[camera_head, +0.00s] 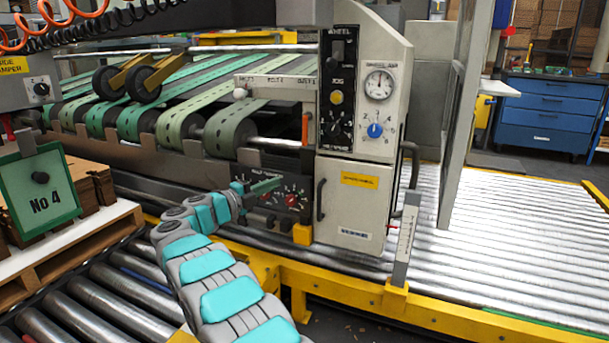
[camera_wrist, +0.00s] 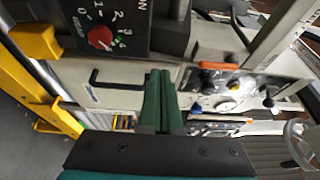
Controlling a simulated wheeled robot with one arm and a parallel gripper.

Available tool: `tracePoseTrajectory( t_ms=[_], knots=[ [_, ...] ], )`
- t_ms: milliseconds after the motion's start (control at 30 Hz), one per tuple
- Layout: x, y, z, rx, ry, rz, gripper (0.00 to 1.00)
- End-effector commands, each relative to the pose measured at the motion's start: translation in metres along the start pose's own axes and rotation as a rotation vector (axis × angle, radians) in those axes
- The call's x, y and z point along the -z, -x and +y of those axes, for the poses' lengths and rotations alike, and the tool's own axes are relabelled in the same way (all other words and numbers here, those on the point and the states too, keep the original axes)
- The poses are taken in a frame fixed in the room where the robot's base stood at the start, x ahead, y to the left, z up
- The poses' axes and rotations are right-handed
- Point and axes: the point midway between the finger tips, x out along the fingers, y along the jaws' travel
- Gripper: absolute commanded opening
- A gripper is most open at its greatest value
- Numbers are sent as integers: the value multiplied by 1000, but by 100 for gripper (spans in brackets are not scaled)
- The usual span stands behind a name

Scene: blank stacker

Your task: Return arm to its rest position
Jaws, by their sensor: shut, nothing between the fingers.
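My arm (camera_head: 215,275), grey with turquoise panels, rises from the bottom of the head view and bends right toward the machine. My gripper (camera_head: 278,182) is at its end, in front of the lower control panel (camera_head: 272,202) with red knobs. In the wrist view my gripper (camera_wrist: 160,74) shows two dark green fingers pressed together with nothing between them. A red knob (camera_wrist: 100,38) with a number scale lies left of the fingertips there. I cannot tell whether the fingers touch the machine.
The machine's light cabinet (camera_head: 355,205) with a black handle stands right of my gripper. A yellow rail (camera_head: 350,291) runs along the front. A green "No 4" sign (camera_head: 48,215) and a pallet (camera_head: 85,242) with cardboard stand left of my arm. Metal rollers (camera_head: 85,305) lie beneath.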

Motion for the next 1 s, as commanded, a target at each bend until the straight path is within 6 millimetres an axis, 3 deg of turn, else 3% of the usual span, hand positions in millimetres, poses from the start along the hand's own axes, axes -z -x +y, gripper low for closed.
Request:
tracePoseTrajectory(
  t_ms=[33, 200, 300, 500, 667, 767, 867, 1000],
  knots=[
    [-2, -12, -21, 20, 10, -43, 0],
    [-19, -38, -86, 101, 85, -254, 0],
    [-24, -46, -116, 143, 149, -378, 0],
    [-22, -43, -151, 199, 313, -626, 0],
    [-6, -28, -155, 215, 470, -816, 0],
    [13, -13, -146, 207, 581, -935, 0],
    [40, 3, -129, 185, 695, -1046, 0],
    [89, 30, -98, 128, 859, -1198, 0]
  ],
)
